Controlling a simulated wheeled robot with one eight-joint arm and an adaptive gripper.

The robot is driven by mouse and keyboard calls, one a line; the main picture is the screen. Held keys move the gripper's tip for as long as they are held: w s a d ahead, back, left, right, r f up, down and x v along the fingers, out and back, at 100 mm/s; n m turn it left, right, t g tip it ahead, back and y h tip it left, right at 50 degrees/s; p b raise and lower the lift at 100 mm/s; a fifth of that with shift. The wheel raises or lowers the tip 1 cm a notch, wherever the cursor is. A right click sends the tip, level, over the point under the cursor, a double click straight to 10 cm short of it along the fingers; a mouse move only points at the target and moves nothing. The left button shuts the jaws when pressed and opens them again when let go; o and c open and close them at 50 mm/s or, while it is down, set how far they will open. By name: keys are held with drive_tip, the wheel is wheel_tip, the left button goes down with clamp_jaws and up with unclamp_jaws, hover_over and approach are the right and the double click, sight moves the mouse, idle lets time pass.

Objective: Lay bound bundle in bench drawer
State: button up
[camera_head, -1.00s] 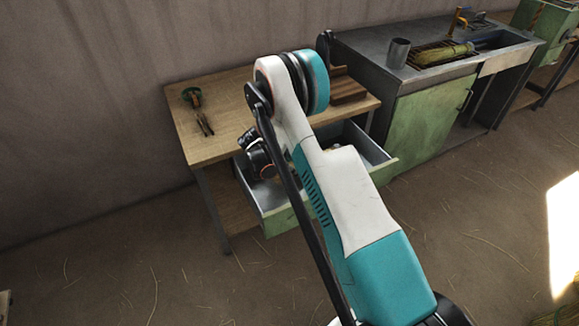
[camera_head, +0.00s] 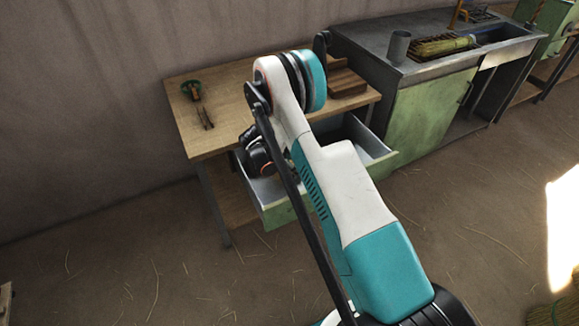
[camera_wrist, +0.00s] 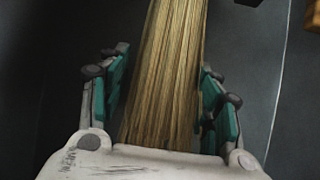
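The straw bundle (camera_wrist: 170,75) fills the middle of the wrist view as a long tan sheaf running away from my palm. No binding shows on it there. My gripper (camera_wrist: 168,65) has a finger on each side of it. The right finger looks against the straw; a narrow dark gap shows beside the left finger, so I cannot tell if it grips. In the head view the bench drawer (camera_head: 276,217) is pulled out, with a green front and grey metal walls. My gripper (camera_head: 262,158) is at the drawer's left part, mostly hidden by my arm; the bundle is hidden there.
The wooden bench top (camera_head: 232,98) carries a green-ended tool (camera_head: 192,90) and a brown wooden block (camera_head: 346,82). A grey sink counter (camera_head: 365,45) with a metal cup (camera_head: 399,47) stands to the right. Straw litters the open floor (camera_head: 120,255) in front.

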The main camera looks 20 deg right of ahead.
idle(0.3)
drive_tip(key=v, duration=1.2)
drive_tip(key=shift+r, duration=0.1)
